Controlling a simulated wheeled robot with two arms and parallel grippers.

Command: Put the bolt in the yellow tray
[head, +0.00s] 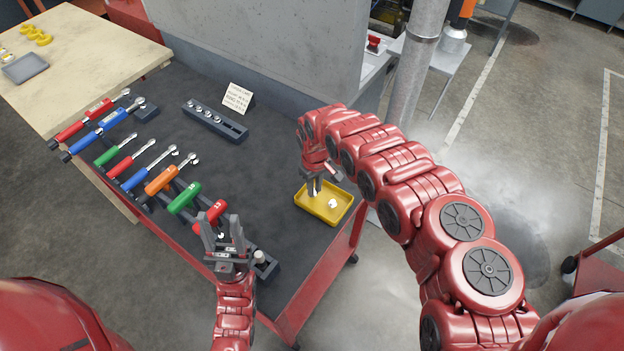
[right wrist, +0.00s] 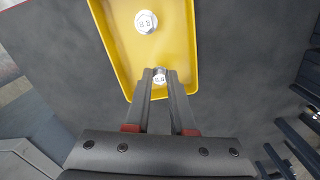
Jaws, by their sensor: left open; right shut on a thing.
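The yellow tray (head: 341,216) lies on the dark cart top near its right edge. One silver bolt (head: 332,203) rests in the tray and also shows in the right wrist view (right wrist: 146,21). In the right wrist view that bolt sits between the fingertips, over the tray's edge area. I cannot tell whether it touches the tray floor. My left gripper (head: 219,229) is open and empty, above the cart's near edge beside the red-handled tool.
Several coloured torque wrenches (head: 160,181) lie in a row on the cart's left. A dark holder block (head: 214,121) with several bolts and a small sign (head: 238,98) stand at the back. A grey column (head: 411,80) rises behind my right arm. The cart's middle is clear.

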